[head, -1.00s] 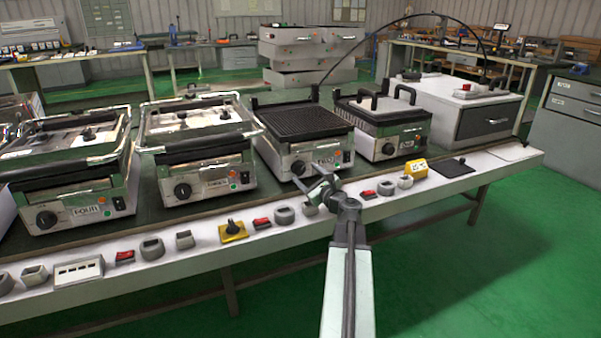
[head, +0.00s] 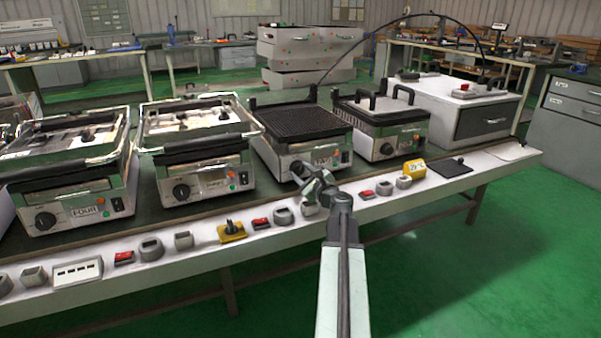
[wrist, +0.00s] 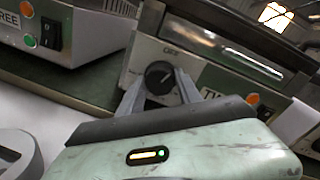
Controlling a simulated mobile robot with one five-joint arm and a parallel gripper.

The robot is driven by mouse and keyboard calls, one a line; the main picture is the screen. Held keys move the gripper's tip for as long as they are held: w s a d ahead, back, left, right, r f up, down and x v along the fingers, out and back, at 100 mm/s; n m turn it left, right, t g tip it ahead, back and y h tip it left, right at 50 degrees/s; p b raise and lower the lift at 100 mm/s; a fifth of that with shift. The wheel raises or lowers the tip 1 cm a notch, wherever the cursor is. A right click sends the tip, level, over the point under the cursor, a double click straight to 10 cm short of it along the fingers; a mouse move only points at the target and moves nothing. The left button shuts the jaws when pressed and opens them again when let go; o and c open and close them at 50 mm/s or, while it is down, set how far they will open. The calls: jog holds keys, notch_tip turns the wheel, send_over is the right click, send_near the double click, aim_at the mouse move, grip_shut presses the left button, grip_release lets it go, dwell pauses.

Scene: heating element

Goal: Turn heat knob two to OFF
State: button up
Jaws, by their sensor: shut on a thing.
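Heat knob two (wrist: 160,77) is a round black knob on the silver front panel of the grill labelled TWO (wrist: 222,82). A light pointer line on it leans to the upper right in the wrist view, and small blurred lettering sits above it. My gripper (wrist: 161,84) has its two grey fingers on either side of the knob and is shut on it. In the head view, grill two (head: 300,135) has a ribbed dark top. My gripper (head: 309,178) is at its front left there and largely hides the knob.
Grill three (head: 200,150) and grill four (head: 68,175) stand to the left, grill one (head: 380,125) to the right. Along the bench's front edge lie several small parts, including a yellow-based knob (head: 232,232) and a red switch (head: 261,223). The green floor in front is clear.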

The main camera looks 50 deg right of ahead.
jog(key=o, duration=1.4)
jog(key=shift+c, duration=0.2)
jog(key=shift+s, duration=0.1)
jog(key=v, duration=0.7)
jog(key=shift+s+a, duration=0.15)
jog(key=shift+s, duration=0.15)
